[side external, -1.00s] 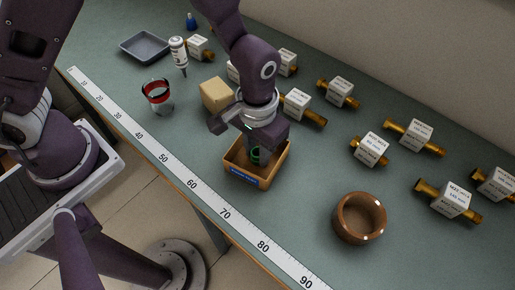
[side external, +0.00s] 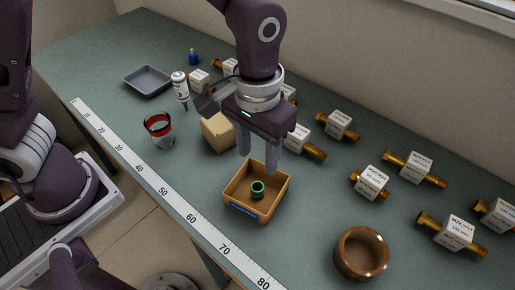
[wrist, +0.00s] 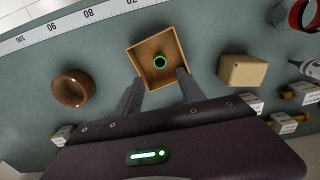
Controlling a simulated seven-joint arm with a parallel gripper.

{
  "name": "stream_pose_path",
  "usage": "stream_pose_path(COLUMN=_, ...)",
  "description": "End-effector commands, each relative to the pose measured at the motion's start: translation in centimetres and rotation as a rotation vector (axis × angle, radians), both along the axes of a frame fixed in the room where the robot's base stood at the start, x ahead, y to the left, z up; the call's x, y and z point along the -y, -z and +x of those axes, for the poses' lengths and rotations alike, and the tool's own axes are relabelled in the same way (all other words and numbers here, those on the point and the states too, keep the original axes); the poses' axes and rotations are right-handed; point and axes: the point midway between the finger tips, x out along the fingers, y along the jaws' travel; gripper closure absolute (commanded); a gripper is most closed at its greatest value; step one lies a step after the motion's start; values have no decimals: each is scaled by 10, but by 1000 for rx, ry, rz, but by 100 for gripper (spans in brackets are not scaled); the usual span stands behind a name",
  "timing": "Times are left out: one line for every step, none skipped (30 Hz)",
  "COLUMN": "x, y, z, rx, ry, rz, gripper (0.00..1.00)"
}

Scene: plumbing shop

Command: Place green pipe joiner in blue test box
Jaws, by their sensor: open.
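The green pipe joiner (side external: 257,189) is a small ring-shaped piece inside the box, resting on its floor. It also shows in the wrist view (wrist: 159,61). The test box (side external: 271,211) is an open tan box with a blue label on its front wall; in the wrist view its rim (wrist: 137,49) shows around the joiner. My gripper (side external: 258,164) is open and empty above the back of the box, its two fingers apart. In the wrist view the fingers (wrist: 156,88) point toward the near side of the box and do not touch the joiner.
A beige block (side external: 217,133) stands beside the box. A red-banded glass (side external: 159,130), a white bottle (side external: 180,86) and a grey tray (side external: 147,81) are to the left. A brown bowl (side external: 361,254) is at right. Several brass fittings with white labels (side external: 372,180) line the back.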

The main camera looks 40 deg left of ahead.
Motion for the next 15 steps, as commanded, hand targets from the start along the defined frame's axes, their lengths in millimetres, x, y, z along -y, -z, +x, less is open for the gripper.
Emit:
stream_pose_path(x=0, y=-5, z=0, rx=2, ry=1, rz=-1, gripper=53)
stream_pose_path(x=0, y=-6, z=0, rx=2, ry=0, rz=-1, gripper=53)
stream_pose_path(x=0, y=-8, z=0, rx=1, ry=0, rz=0, gripper=53)
stream_pose_path(x=0, y=-8, z=0, rx=0, ry=0, rz=0, gripper=53)
stream_pose_path(x=0, y=-8, z=0, rx=0, ry=0, rz=0, gripper=53)
stream_pose_path(x=0, y=-8, z=0, rx=0, ry=-1, rz=0, gripper=53)
stream_pose_path(x=0, y=-8, z=0, rx=0, ry=-1, rz=0, gripper=53)
stream_pose_path(x=-1, y=-10, z=0, rx=2, ry=-2, rz=-3, gripper=53)
stream_pose_path(x=-5, y=-15, z=0, rx=6, ry=-5, rz=-13, gripper=53)
stream_pose_path(x=-10, y=-23, z=-1, rx=13, ry=-8, rz=-26, gripper=53)
stream_pose_path(x=-17, y=-34, z=-1, rx=24, ry=-13, rz=-43, gripper=53)
stream_pose_path(x=-30, y=-51, z=-5, rx=45, ry=-15, rz=-71, gripper=53)
stream_pose_path(x=-42, y=-66, z=-9, rx=66, ry=-20, rz=-94, gripper=53)
stream_pose_path(x=-56, y=-82, z=-15, rx=91, ry=-21, rz=-114, gripper=53)
stream_pose_path(x=-74, y=-101, z=-25, rx=134, ry=-20, rz=-137, gripper=53)
